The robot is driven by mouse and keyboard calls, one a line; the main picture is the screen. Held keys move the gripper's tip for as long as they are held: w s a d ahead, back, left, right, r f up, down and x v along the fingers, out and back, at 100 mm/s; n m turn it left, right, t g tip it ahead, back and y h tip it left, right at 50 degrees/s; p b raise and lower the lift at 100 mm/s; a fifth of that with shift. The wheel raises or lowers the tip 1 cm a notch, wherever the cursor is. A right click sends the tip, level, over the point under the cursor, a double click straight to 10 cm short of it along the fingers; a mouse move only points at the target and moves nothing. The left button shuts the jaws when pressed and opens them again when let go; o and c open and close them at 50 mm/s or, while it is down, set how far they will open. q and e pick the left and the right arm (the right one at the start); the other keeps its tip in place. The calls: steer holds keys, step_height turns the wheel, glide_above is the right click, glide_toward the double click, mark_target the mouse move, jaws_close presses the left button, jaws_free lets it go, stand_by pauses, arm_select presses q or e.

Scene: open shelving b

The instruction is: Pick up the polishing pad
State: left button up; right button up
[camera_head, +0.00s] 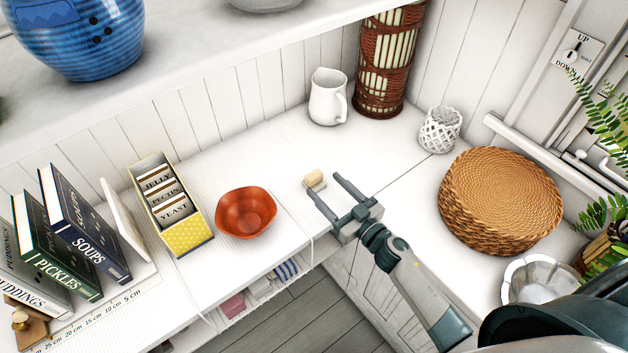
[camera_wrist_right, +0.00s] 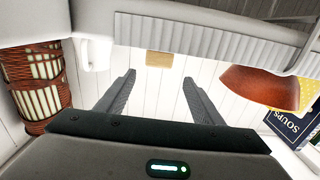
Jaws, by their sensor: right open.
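A small beige block, which looks like the polishing pad (camera_head: 314,177), lies on the white counter between the red bowl and the white pitcher. It also shows in the right wrist view (camera_wrist_right: 159,59), just beyond the fingertips and between their lines. My right gripper (camera_head: 325,185) is open and empty, with its fingers pointing towards the pad. The pad is close to the tips, but I cannot tell how large the gap is. In the wrist view, the open fingers (camera_wrist_right: 159,76) stand on either side of clear space. My left gripper is not in view.
A red bowl (camera_head: 246,212) and a yellow recipe box (camera_head: 188,243) stand to the left. A white pitcher (camera_head: 328,97), a tall wicker-bound vase (camera_head: 389,60) and a white lattice holder (camera_head: 440,130) stand behind. A wicker basket (camera_head: 500,200) is at right.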

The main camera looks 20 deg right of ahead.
mark_target(317, 178)
steer(key=shift+d+f+p+x, duration=0.1)
steer(key=shift+f+p+x, duration=0.1)
steer(key=shift+x, duration=0.65)
steer(key=shift+d+f+p+x, duration=0.1)
steer(key=shift+f+x, duration=0.1)
steer(key=shift+x, duration=0.65)
steer(key=shift+d+f+p+x, duration=0.1)
steer(key=shift+f+x, duration=0.05)
steer(key=shift+x, duration=0.7)
steer(key=shift+w+a, duration=0.1)
steer(key=c, duration=1.2)
